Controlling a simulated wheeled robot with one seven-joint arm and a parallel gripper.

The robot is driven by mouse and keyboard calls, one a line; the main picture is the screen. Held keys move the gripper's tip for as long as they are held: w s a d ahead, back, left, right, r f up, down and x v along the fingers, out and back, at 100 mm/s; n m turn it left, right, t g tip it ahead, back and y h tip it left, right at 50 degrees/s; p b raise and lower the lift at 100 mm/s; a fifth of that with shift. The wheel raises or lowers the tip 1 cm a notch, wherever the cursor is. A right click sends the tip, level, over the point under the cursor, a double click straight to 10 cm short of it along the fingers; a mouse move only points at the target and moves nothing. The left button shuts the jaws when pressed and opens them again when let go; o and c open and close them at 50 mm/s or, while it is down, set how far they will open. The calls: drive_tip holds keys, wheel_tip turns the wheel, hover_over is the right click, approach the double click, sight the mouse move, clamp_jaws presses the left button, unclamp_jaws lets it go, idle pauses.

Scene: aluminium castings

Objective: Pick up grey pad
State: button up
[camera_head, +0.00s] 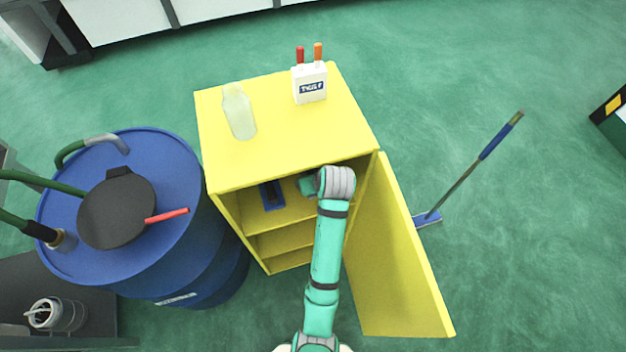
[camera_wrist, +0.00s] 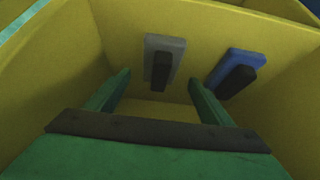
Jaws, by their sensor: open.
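The grey pad (camera_wrist: 164,48) is a flat grey block with a black handle strip on its face. In the wrist view it stands against the yellow inner wall of the cabinet, upper middle. My gripper (camera_wrist: 160,82) is open, its two green fingers apart below the pad's left and right sides, with nothing between them that I can see it touching. In the head view my gripper reaches into the cabinet's upper compartment and its fingers are hidden. The grey pad is not clearly visible there.
A blue pad (camera_wrist: 237,72) with a black handle is right of the grey one; it also shows in the head view (camera_head: 265,197). The yellow cabinet (camera_head: 290,150) has its door (camera_head: 395,260) open at right. A bottle (camera_head: 238,112) and white box (camera_head: 310,84) stand on top. A blue drum (camera_head: 185,190) is at left.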

drive_tip(key=x, duration=0.5)
drive_tip(key=shift+c, duration=0.3)
drive_tip(key=c, duration=1.1)
drive_tip(key=shift+r, duration=0.1)
